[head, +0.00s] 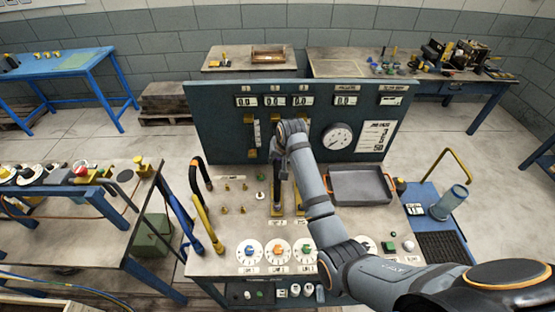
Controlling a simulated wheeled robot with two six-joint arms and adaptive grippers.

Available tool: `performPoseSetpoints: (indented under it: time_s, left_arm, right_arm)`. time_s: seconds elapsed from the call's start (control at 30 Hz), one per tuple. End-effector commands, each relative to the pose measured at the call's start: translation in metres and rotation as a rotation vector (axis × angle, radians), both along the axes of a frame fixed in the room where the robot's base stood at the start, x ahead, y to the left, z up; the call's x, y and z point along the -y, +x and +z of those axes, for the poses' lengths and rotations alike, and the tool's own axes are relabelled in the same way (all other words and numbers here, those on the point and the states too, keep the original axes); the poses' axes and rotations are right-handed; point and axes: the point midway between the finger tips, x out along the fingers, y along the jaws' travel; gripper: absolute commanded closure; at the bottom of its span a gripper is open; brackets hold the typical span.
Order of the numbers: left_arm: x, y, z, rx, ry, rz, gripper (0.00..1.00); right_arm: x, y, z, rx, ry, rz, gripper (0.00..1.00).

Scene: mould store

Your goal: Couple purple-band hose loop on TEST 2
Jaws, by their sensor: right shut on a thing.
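My right arm reaches in from the lower right over the test bench (230,215). My right gripper (277,203) points down at the middle of the bench, in front of the upright gauge panel (220,125). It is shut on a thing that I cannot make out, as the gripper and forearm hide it. Hose loops stand at the bench's left edge: a black one (203,172), a blue one (184,222) and a yellow one (207,224). I cannot make out a purple band on any hose. The TEST 2 label is not readable. My left gripper is not in view.
A grey tray (360,201) lies right of my forearm. Dials (250,252) line the bench's front. Small brass fittings (226,187) stand left of the gripper. A blue-grey cylinder (449,202) and a yellow hoop (447,160) are at the right. A cluttered table (90,236) is at left.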

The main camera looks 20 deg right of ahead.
Motion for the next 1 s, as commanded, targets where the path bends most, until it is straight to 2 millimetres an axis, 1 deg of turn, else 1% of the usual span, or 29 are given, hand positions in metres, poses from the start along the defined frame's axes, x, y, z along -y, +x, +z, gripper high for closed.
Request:
performPoseSetpoints:
  time_s: [0.47, 0.83, 1.0]
  left_arm:
    - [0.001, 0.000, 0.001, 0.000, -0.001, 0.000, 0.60]
    - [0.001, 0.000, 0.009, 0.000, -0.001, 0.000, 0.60]
    - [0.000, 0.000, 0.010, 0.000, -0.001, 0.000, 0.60]
  right_arm:
    - [0.001, 0.000, -0.002, 0.000, -0.002, -0.001, 1.00]
    - [0.002, 0.001, -0.001, 0.003, -0.005, -0.002, 1.00]
    - [0.002, 0.001, -0.003, 0.003, -0.006, -0.003, 1.00]
